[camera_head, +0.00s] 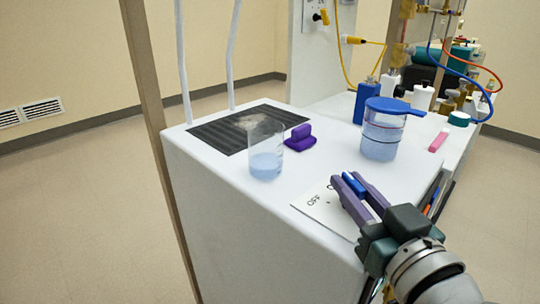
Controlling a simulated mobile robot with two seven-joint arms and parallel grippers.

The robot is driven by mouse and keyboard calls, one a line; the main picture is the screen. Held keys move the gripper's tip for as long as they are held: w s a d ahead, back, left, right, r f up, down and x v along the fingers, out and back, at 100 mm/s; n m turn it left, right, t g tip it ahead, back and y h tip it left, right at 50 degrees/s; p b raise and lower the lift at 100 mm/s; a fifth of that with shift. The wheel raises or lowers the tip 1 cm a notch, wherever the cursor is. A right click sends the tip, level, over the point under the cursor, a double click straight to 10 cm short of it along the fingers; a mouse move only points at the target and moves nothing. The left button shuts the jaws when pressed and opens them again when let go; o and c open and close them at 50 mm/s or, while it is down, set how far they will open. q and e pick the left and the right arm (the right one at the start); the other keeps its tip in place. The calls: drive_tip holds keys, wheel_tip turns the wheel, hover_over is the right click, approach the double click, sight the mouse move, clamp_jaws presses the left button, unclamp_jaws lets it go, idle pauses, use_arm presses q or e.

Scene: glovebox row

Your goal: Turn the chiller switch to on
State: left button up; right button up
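The white chiller box (240,211) fills the middle of the view, with a dark vent grille on top. A pale switch plate (319,207) with the word "OFF" lies at its front right; the rest of its lettering is hidden by my gripper. The blue switch handle (354,185) sits over the plate, between the purple fingers of my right gripper (349,184). The fingers lie along both sides of the handle and appear to touch it. The handle's base and exact angle are hidden. My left gripper is not in view.
A clear beaker of pale blue liquid (266,166) and a purple object (299,138) stand left of the gripper. A blue-lidded jar (381,135) stands just behind it. Bottles and hoses crowd the back right. A brown post (152,80) rises at left.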

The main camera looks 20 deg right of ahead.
drive_tip(key=o, duration=0.3)
drive_tip(key=s+a, duration=0.1)
drive_tip(key=s, duration=0.9)
drive_tip(key=shift+a+p, duration=0.25)
drive_tip(key=shift+p, duration=0.2)
drive_tip(key=shift+w, duration=0.1)
